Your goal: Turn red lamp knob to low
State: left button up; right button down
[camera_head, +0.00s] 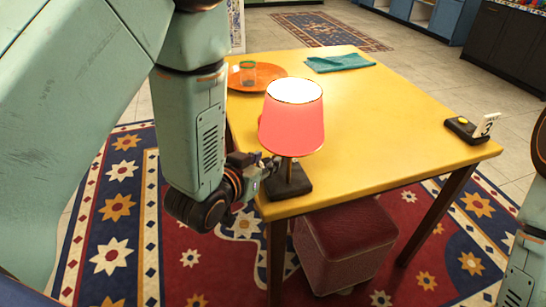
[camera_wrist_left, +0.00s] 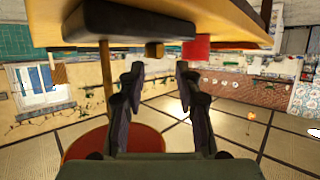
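The red lamp (camera_head: 292,118) stands at the near left corner of the yellow table (camera_head: 400,120), on a dark base (camera_head: 292,187). My left gripper (camera_head: 270,163) is at the left side of the base and hides part of it. In the upside-down left wrist view, the base (camera_wrist_left: 125,22) is at the top, the pole runs down, and the red shade (camera_wrist_left: 115,142) is at the bottom. The gripper (camera_wrist_left: 158,68) is open there, with nothing between its fingers. A small brown block (camera_wrist_left: 154,50) appears beyond the tips; I cannot tell if it is the knob.
An orange plate (camera_head: 240,80) with a glass (camera_head: 248,72) and a teal cloth (camera_head: 340,63) lie at the table's back. A dark block with a yellow button (camera_head: 463,121) and a number card (camera_head: 487,125) are at the right corner. A red stool (camera_head: 345,245) stands underneath.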

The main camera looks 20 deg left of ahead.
aim_at(276, 156)
pick_arm(q)
jog(key=w, duration=0.1)
jog(key=w+d+f, duration=0.1)
jog(key=w+d, duration=0.1)
jog(key=shift+w+f+b, duration=0.35)
jog(key=shift+f, duration=0.05)
jog(key=shift+a, duration=0.45)
jog(key=shift+w+d, duration=0.25)
jog(key=shift+d, duration=0.05)
jog(key=shift+c, duration=0.2)
jog(key=shift+d+f, duration=0.1)
jog(key=shift+c, duration=0.9)
jog(key=shift+a, duration=0.25)
jog(key=shift+c, duration=1.3)
jog(key=shift+d, duration=0.1)
grip_shut()
